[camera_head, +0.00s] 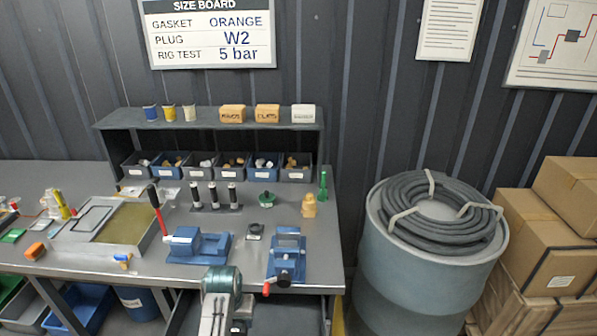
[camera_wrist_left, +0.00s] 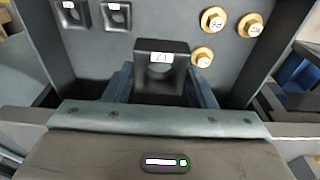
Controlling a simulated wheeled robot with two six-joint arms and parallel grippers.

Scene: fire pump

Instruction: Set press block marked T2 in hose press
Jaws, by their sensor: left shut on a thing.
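My left gripper (camera_head: 217,318) is low at the bench's front edge, over an open drawer. In the left wrist view the gripper (camera_wrist_left: 160,82) is shut on a dark press block (camera_wrist_left: 160,59). Its white label appears upside down and looks like T2. The block is in or just above the drawer; I cannot tell which. On the bench stand a blue press with a long red lever (camera_head: 198,245) and a blue vise-like device with a red-ended handle (camera_head: 287,258). I cannot tell for certain which is the hose press. My right gripper is not in view.
The drawer (camera_wrist_left: 228,75) also holds two dark blocks (camera_wrist_left: 92,14) and several brass plugs (camera_wrist_left: 214,20). A tray (camera_head: 105,222) lies left on the bench. A small dark block (camera_head: 255,231) lies between the blue devices. A hose drum (camera_head: 425,270) stands at right.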

